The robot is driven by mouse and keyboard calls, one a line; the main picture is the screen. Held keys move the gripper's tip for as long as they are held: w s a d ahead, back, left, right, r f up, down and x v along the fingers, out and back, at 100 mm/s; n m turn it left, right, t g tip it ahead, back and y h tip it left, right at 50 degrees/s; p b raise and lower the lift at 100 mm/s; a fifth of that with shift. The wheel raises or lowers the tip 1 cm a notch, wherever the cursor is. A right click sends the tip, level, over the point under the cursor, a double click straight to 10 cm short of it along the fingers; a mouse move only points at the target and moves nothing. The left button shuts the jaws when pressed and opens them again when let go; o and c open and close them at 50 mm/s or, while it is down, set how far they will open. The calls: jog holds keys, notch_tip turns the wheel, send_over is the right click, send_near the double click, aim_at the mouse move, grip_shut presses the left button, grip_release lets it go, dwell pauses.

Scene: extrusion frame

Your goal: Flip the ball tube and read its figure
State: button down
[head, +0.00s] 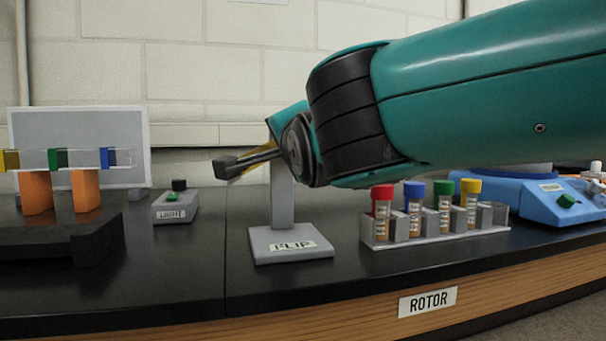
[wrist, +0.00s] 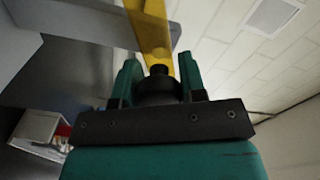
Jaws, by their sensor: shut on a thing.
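In the wrist view the amber tube (wrist: 151,30) runs up and away from a dark round end between the fingers of my gripper (wrist: 158,75). The tube is tilted in the head view and mostly hidden by the gripper and wrist. No ball and no figure can be read on it. The top of the stand is hidden behind my wrist.
A clear rack (head: 440,238) with several colour-capped vials stands right of the stand, below my arm. A blue machine (head: 540,205) is farther right. A small LIGHT box (head: 175,207) and a clear rail on orange posts (head: 37,193) stand left. Bench is clear in front.

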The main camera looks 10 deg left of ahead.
jog(key=shift+f+m+b, duration=0.15)
jog(key=shift+m+b, duration=0.95)
jog(key=shift+b, duration=0.15)
jog(key=c, duration=0.7)
grip_release()
jog(key=shift+c, duration=0.2)
jog(key=b+v, duration=1)
jog(key=v, duration=0.7)
jog(key=shift+s+d, duration=0.15)
